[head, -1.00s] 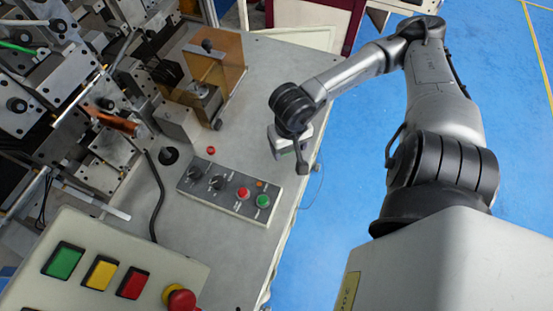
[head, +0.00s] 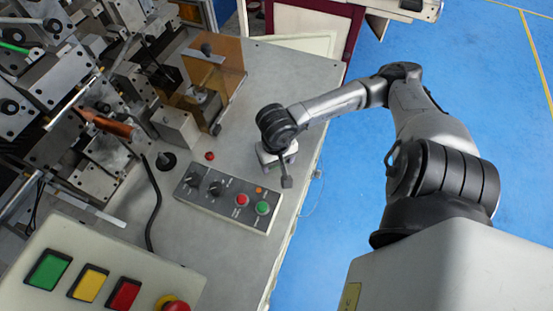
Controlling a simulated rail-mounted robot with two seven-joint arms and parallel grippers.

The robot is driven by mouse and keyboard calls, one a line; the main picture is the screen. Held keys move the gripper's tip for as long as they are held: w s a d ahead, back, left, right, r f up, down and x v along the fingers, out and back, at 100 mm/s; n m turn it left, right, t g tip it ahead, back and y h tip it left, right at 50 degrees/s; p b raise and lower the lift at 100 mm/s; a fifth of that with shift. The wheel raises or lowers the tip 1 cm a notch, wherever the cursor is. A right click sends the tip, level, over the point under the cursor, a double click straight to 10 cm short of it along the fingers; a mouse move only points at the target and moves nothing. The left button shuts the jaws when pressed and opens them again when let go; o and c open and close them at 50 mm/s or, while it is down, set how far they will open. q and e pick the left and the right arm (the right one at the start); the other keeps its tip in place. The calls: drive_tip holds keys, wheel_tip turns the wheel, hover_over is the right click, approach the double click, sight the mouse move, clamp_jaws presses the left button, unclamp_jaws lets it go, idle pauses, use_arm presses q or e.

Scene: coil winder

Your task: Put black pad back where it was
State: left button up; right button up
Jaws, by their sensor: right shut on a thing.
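My right gripper (head: 279,164) reaches over the right part of the grey machine table, behind the control box with the knobs. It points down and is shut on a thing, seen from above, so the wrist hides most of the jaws. A small dark piece (head: 287,182) shows just below the gripper; I take it to be the black pad, but its outline is too small to be sure. I cannot tell whether it touches the table. My left gripper is not in view.
The grey control box (head: 225,198) with knobs and red and green buttons lies just in front of the gripper. An amber guard (head: 222,75) stands behind left. A black round-based post (head: 166,161) and cable are farther left. The table's right edge (head: 306,185) is close.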

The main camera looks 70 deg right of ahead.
drive_tip(key=shift+f, duration=0.1)
drive_tip(key=o, duration=0.9)
wheel_tip(320, 180, up, 12)
drive_tip(key=shift+r+p, duration=0.15)
drive_tip(key=shift+p, duration=0.2)
idle(0.4)
